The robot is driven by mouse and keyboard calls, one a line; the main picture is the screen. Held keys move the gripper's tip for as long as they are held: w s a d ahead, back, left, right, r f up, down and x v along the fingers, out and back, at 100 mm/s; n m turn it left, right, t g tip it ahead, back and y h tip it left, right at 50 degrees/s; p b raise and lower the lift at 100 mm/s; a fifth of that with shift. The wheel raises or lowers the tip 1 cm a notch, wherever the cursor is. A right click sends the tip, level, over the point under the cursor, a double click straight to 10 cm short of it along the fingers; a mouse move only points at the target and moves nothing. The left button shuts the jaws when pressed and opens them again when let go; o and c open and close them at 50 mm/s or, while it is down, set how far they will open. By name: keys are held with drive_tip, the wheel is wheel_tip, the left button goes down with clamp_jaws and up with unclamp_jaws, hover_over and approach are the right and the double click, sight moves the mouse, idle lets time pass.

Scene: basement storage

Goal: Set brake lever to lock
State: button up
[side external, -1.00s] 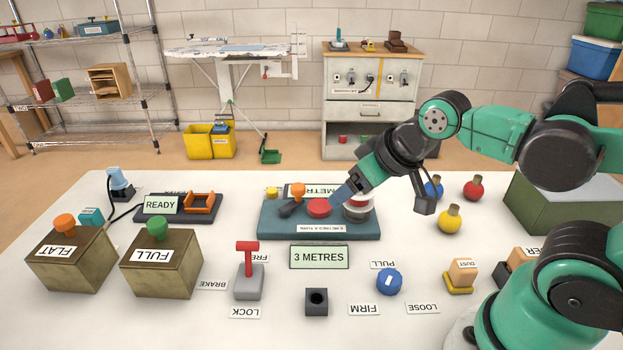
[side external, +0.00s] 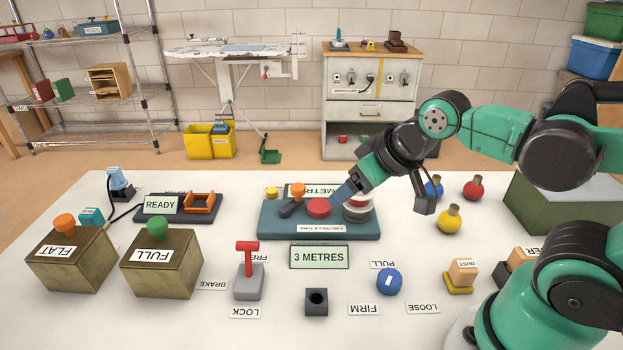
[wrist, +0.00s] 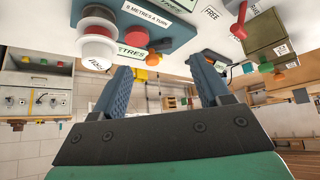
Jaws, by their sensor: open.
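The brake lever (side external: 248,259) is a red T-shaped handle on a grey base near the front left of the white table. It stands up, toward the FREE label (side external: 260,258) behind it; its exact tilt is hard to tell. The LOCK label (side external: 245,313) lies in front of the base. Part of the red lever (wrist: 238,22) shows at the top of the wrist view. My gripper (side external: 338,198) is open and empty over the blue panel, right of and behind the lever. Both blue fingers (wrist: 162,66) show apart in the wrist view.
The blue panel (side external: 281,226) carries a red button (side external: 319,207) and an orange knob. The FLAT box (side external: 70,262) and FULL box (side external: 161,268) stand left of the lever. A 3 METRES sign (side external: 319,257), dark socket block (side external: 316,302) and blue knob (side external: 389,282) stand to its right.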

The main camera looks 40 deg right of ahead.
drive_tip(key=shift+w+a+r, duration=0.1)
drive_tip(key=shift+w+r, duration=0.05)
drive_tip(key=c, duration=0.7)
drive_tip(key=w+a+r+m+g, duration=0.1)
drive_tip(key=w, duration=0.1)
drive_tip(key=w+a+r+m+g, duration=0.2)
drive_tip(key=w, duration=0.1)
drive_tip(key=shift+w+m, duration=0.35)
drive_tip(key=shift+m, duration=0.05)
clamp_jaws()
drive_tip(key=w+a+f+m+g, duration=0.2)
drive_tip(key=w+a+m+g, duration=0.1)
drive_tip(key=w+a+m, duration=0.2)
drive_tip(key=shift+w+a+f+g+h, duration=0.3)
drive_tip(key=shift+w+a+h, duration=0.1)
drive_tip(key=shift+w, duration=0.65)
